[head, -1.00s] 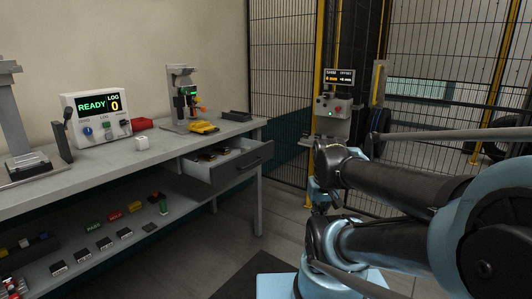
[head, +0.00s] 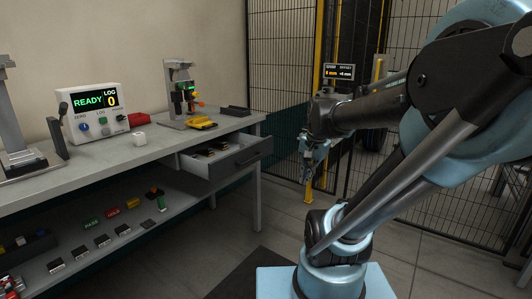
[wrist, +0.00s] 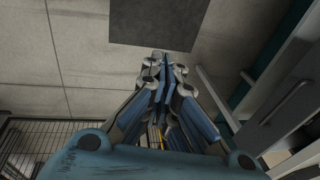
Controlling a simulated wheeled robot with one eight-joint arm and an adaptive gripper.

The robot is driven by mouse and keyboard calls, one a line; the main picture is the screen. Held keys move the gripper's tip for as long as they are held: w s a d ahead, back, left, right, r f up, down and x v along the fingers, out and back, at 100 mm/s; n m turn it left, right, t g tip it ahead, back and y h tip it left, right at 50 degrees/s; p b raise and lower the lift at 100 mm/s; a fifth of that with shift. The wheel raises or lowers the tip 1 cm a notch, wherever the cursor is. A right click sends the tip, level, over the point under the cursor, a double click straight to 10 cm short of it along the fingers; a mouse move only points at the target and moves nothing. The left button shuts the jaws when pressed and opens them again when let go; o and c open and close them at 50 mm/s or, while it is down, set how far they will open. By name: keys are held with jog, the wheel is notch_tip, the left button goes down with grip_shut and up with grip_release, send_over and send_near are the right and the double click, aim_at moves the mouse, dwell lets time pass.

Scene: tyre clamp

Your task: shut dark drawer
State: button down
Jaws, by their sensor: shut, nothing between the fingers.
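The dark drawer (head: 240,158) stands pulled out from under the right end of the workbench, with small items inside it. Its dark front panel and bar handle face right in the head view. In the wrist view the drawer front (wrist: 285,118) shows at the right edge. My gripper (head: 306,178) hangs to the right of the drawer front, apart from it, pointing down. In the wrist view my gripper (wrist: 163,65) has its blue fingers together with nothing between them.
The workbench (head: 60,185) carries a READY display box (head: 97,112), a small stand (head: 181,90) and a yellow item (head: 201,123). A lower shelf holds several small blocks. A dark mat (head: 250,275) lies on the floor. Mesh fencing (head: 285,70) stands behind my arm.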

aim_at(266, 150)
jog(key=w+a+r+m+y, duration=0.1)
jog(key=w+a+r+m, duration=0.1)
jog(key=w+m, duration=0.55)
jog(key=w+a+r+m+y, duration=0.15)
jog(key=w+m, duration=0.25)
jog(key=w, duration=0.7)
jog(key=w+a+r+m, duration=0.25)
jog(key=w+m, duration=0.35)
jog(key=w, duration=0.3)
jog(key=shift+w+a+f, duration=0.75)
jog(key=shift+a+f, duration=0.35)
jog(key=shift+f, duration=0.45)
jog(key=shift+w+a+f, duration=0.8)
jog(key=shift+a+f, duration=0.35)
jog(key=shift+f, duration=0.4)
jog(key=shift+w+a+f, duration=0.75)
jog(key=shift+a+f, duration=0.35)
jog(key=shift+f, duration=0.45)
jog(key=shift+a, duration=0.1)
